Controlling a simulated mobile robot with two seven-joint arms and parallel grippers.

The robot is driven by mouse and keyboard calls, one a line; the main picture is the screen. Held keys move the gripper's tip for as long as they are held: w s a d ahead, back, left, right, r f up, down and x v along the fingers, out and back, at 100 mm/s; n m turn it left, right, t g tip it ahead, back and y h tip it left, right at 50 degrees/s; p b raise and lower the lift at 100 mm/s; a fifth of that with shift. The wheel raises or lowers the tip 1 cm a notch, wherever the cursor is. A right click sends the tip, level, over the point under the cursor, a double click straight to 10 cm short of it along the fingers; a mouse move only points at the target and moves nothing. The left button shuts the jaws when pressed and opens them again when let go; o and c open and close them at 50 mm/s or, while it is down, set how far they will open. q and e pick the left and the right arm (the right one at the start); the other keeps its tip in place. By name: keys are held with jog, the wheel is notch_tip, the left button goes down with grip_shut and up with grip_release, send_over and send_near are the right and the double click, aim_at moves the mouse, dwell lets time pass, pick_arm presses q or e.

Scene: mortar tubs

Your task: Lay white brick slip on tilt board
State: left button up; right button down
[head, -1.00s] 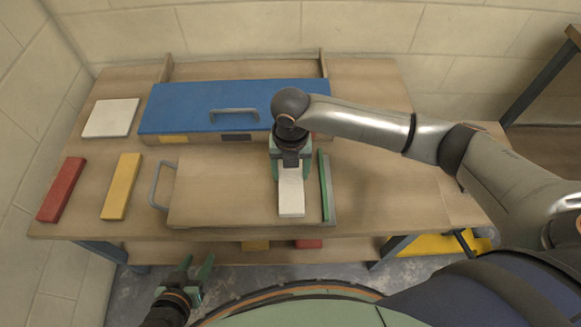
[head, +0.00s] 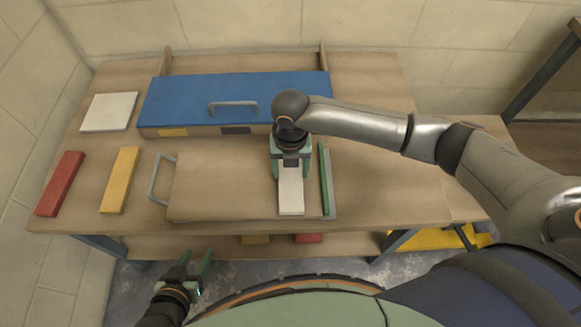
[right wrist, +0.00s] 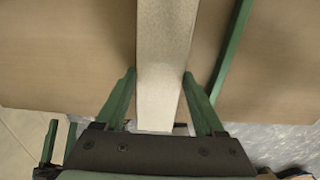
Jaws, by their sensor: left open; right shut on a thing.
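The white brick slip (head: 291,197) is long and pale. It lies lengthwise over the right part of the tilt board (head: 222,190), a plain wooden board with a grey handle at its left. My right gripper (head: 291,172) is shut on the slip's far part from above. In the right wrist view the slip (right wrist: 165,45) runs between the two green fingers (right wrist: 160,85). I cannot tell whether the slip touches the board or hangs just above it. My left gripper (head: 193,263) is open and empty, low in front of the table.
A green-edged strip (head: 325,180) stands close right of the slip. A blue-lidded box (head: 185,103) is behind the board. A white tile (head: 109,112), a red slip (head: 60,184) and a yellow slip (head: 119,180) lie at the left. The table's right side (head: 385,185) is clear.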

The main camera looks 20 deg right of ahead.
jog(key=shift+f, duration=0.3)
grip_release()
notch_tip(320, 180, up, 13)
jog(key=p, duration=0.2)
jog(key=shift+f, duration=0.2)
